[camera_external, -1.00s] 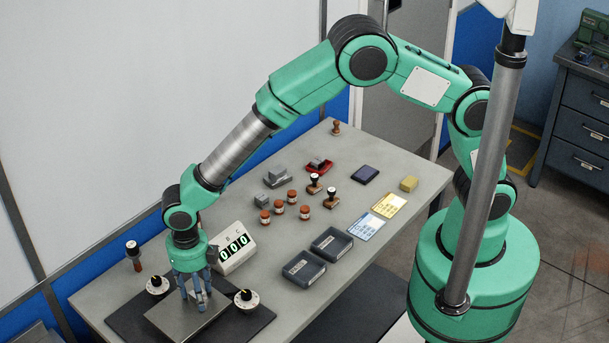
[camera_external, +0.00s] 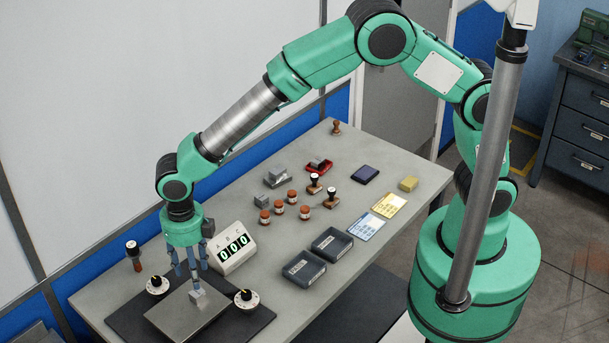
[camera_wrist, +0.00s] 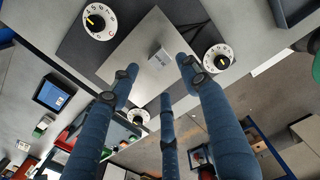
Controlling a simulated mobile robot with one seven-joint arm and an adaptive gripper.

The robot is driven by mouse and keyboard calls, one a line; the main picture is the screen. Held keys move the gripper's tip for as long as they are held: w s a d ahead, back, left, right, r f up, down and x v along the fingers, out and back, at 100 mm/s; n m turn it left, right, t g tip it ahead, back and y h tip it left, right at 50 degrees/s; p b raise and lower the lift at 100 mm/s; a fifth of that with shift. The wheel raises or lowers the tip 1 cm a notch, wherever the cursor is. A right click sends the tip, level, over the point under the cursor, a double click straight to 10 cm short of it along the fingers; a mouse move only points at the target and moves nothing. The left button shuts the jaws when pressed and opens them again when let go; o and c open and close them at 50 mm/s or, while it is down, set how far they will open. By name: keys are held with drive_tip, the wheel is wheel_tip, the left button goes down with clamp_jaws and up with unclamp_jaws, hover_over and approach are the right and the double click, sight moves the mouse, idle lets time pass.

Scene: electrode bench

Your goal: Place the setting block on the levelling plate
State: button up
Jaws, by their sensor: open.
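The setting block (camera_external: 197,296), a small light grey block, sits on the grey metal levelling plate (camera_external: 178,320), toward its upper right part in the external view. In the wrist view the block (camera_wrist: 160,58) stands on the bare plate (camera_wrist: 138,38), in from its edges. My gripper (camera_external: 190,274) is above the block, its blue fingers pointing down and spread. In the wrist view my gripper (camera_wrist: 159,76) has its fingertips apart with nothing between them, and the block shows clear of them.
Dials (camera_external: 157,285) and (camera_external: 246,299) flank the plate on a dark mat (camera_external: 259,319). A display box (camera_external: 235,248) reading 000 stands behind. Black trays (camera_external: 331,244), stamps (camera_external: 332,198), brown-topped jars (camera_external: 292,196) and grey blocks (camera_external: 262,201) lie farther right.

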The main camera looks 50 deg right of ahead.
drive_tip(key=shift+r, duration=2)
drive_tip(key=w+d+r+m+t+y, duration=0.1)
drive_tip(key=d+r+m, duration=0.8)
drive_tip(key=d, duration=0.5)
drive_tip(key=w+d+r+m+t, duration=0.1)
drive_tip(key=w+d+r+m, duration=0.1)
drive_tip(key=d+r+m, duration=0.85)
drive_tip(key=s+d+r+m+t, duration=0.1)
drive_tip(key=s+d+r+m, duration=0.25)
drive_tip(key=d, duration=0.55)
drive_tip(key=s+d+r+m+t, duration=0.1)
drive_tip(key=s+d+r+m, duration=0.2)
drive_tip(key=d, duration=0.7)
drive_tip(key=s+d+m+t+h, duration=0.1)
drive_tip(key=s+d+m, duration=0.9)
drive_tip(key=s, duration=0.3)
drive_tip(key=shift+s+d+t, duration=0.3)
drive_tip(key=shift+s+d, duration=0.05)
drive_tip(key=shift+d, duration=0.15)
